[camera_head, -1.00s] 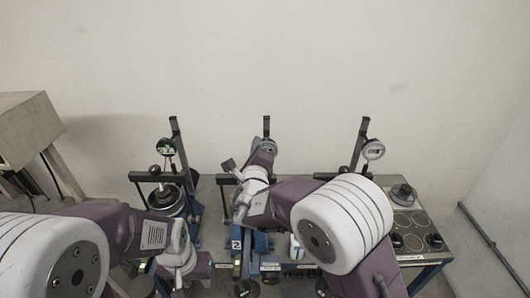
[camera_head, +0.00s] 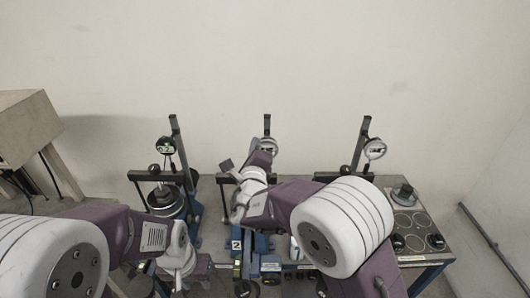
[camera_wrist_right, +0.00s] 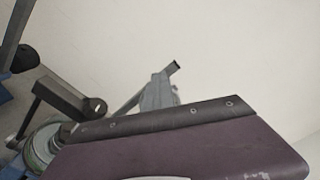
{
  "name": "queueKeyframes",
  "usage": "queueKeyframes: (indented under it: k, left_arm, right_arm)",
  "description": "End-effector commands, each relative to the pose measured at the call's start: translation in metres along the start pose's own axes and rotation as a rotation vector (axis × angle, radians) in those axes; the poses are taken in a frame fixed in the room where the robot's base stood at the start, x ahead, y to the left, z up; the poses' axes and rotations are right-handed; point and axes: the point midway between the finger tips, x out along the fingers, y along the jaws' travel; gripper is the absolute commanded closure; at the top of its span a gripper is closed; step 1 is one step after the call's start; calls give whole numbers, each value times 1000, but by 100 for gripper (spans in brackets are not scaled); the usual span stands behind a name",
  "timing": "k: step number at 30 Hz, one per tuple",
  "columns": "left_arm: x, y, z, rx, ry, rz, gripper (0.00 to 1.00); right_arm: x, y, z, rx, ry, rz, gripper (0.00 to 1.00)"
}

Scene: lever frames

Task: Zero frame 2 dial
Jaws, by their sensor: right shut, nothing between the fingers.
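The middle lever frame carries a small "2" label (camera_head: 236,245) at its front. Its round dial (camera_head: 268,146) sits high on the black upright, its reading too small to make out. My right arm reaches over this frame and hides most of it. My right gripper (camera_head: 263,158) is shut and empty, just below and in front of the dial; I cannot tell whether it touches. In the right wrist view, a purple part of my arm fills the lower half. My left gripper (camera_head: 198,268) is low in front of the left frame, its fingers not clear.
The left frame has a dark dial with a green display (camera_head: 166,146). The right frame has a pale dial (camera_head: 374,149). A tray with round recesses (camera_head: 412,222) is at the right bench end. A beige box-like table (camera_head: 28,125) stands far left. Wall behind is bare.

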Motion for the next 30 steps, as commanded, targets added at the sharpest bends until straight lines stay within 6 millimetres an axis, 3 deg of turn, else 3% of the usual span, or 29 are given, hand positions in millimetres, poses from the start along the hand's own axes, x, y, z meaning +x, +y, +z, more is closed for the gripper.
queueKeyframes:
  k: [30]
  left_arm:
    - [32,-1,3,0,0,0,64]
  right_arm:
    - [0,27,-2,1,3,0,100]
